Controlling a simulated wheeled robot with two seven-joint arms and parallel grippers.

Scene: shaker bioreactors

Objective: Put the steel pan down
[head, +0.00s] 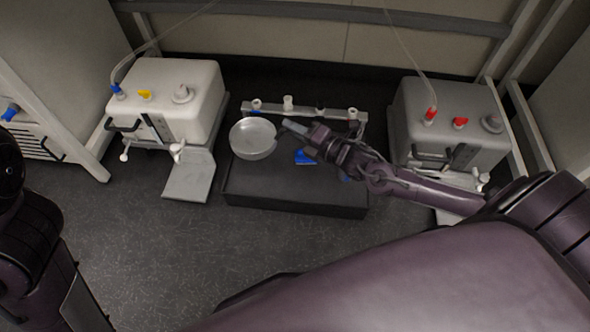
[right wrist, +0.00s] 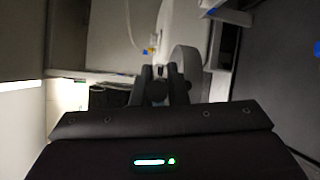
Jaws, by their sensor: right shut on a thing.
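The steel pan (head: 253,139) is a round, shallow, light grey dish near the left end of a low black platform (head: 295,196). My right gripper (head: 286,128) reaches in from the right and is shut on the pan's right rim. The pan looks about level; I cannot tell whether its underside touches the platform. In the right wrist view the pan's pale curved wall (right wrist: 185,60) shows at the fingers of my right gripper (right wrist: 165,76). My left arm shows at the left edge of the head view, but its gripper is out of the frame.
A white bioreactor box (head: 190,90) with a tilted plate (head: 189,180) stands left of the platform. A grey box (head: 445,125) with red caps stands right. A rail with white fittings (head: 288,103) runs behind the pan. A blue piece (head: 305,157) lies by my right gripper. Front floor is clear.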

